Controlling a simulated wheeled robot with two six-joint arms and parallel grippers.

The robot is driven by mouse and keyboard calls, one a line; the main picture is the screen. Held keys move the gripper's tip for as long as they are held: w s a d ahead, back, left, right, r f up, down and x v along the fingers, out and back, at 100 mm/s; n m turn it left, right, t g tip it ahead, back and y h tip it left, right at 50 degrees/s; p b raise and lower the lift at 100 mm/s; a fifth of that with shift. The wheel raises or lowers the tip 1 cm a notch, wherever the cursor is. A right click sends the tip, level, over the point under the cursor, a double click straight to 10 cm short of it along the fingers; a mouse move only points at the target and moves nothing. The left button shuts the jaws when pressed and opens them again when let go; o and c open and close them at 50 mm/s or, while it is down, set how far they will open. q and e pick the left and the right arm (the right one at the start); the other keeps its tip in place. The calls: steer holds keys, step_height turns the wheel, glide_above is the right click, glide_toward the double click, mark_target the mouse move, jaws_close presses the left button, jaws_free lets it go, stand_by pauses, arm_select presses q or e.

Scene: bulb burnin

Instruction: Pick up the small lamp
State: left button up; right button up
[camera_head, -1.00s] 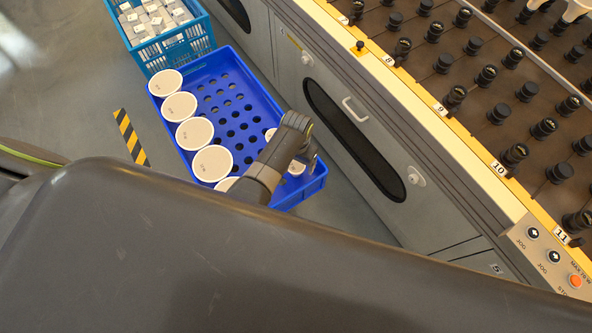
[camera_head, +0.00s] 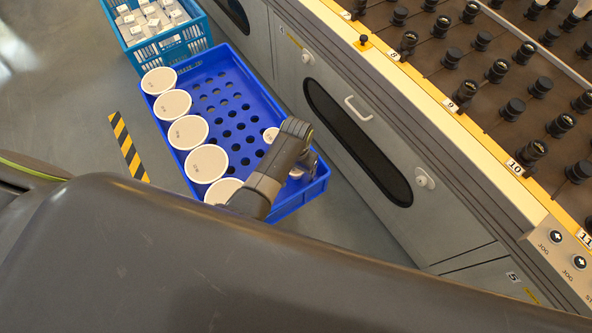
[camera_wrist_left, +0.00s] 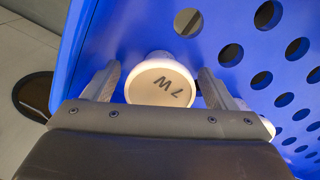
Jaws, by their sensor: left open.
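A small lamp with a round pale face marked 7W (camera_wrist_left: 160,84) sits in the blue crate (camera_wrist_left: 110,30), between the two fingers of my left gripper (camera_wrist_left: 157,86) in the left wrist view. The fingers are open, one on each side, and not closed on it. In the head view my left gripper (camera_head: 308,162) is low over the crate's near right end. A small white lamp (camera_head: 296,173) shows partly beside it, and another small lamp (camera_head: 270,134) lies just left of the wrist. My right gripper is not in view.
Several large white round lamps (camera_head: 188,132) line the crate's left side; its perforated floor (camera_head: 225,92) is bare in the middle. A lighter blue crate (camera_head: 175,45) with white boxes stands behind. The grey cabinet (camera_head: 365,130) with the socket rack runs close along the right.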

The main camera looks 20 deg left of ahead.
arm_select(q)
steer(key=c, duration=1.1)
steer(key=shift+r, duration=0.15)
